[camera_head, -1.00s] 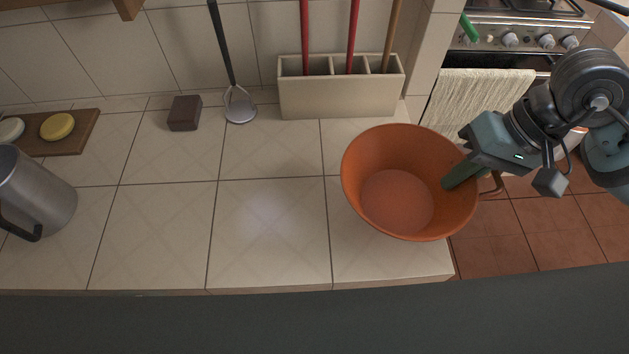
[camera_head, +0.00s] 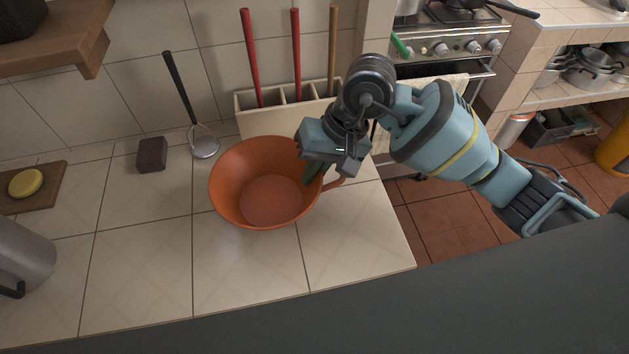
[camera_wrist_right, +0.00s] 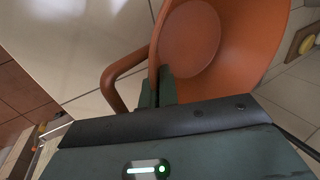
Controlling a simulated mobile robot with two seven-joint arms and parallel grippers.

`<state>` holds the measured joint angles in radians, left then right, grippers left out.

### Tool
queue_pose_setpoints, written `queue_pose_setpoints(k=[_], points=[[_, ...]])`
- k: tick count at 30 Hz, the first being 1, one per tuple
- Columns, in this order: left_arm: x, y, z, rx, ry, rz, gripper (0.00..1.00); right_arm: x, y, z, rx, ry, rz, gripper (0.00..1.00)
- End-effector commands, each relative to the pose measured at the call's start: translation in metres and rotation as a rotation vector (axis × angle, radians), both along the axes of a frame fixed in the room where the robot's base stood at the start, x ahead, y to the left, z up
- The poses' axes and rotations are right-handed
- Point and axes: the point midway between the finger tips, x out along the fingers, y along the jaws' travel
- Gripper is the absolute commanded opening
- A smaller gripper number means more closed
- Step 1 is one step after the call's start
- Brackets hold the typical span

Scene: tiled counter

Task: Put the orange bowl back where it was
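The orange bowl (camera_head: 265,195) is upright and empty, over the tiled counter in front of the utensil holder. Whether its base touches the tiles is hard to tell. My right gripper (camera_head: 315,178) is at the bowl's right side, beside its handle, with its fingers at the rim. In the right wrist view the two fingers (camera_wrist_right: 158,88) are close together on the wall of the bowl (camera_wrist_right: 225,45), next to the looped handle (camera_wrist_right: 122,78). The gripper looks shut on the bowl's rim. My left gripper does not show.
A cream holder (camera_head: 255,122) with red and wooden handles stands behind the bowl. A ladle (camera_head: 204,147) and a brown block (camera_head: 152,155) are to the left. A metal pot (camera_head: 22,255) is at far left. The front counter is clear.

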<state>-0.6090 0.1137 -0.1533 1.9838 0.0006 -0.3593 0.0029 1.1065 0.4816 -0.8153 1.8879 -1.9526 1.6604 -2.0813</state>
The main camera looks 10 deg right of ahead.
Motion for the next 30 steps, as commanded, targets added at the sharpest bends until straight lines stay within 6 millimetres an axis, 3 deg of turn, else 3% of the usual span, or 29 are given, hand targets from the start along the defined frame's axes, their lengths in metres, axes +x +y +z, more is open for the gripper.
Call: queue_pose_setpoints(k=[4,12,26,30], points=[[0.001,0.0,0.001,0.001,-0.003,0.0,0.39,0.0,0.0,-0.004,0.001,0.002,0.0,0.0],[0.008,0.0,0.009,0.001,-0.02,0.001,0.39,0.0,0.0,-0.032,0.002,0.001,0.0,0.0],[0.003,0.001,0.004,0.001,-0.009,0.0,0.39,0.0,-0.001,-0.041,0.0,0.002,0.0,0.0],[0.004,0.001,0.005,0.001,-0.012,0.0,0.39,0.0,-0.001,-0.039,0.0,0.001,0.0,0.2]])
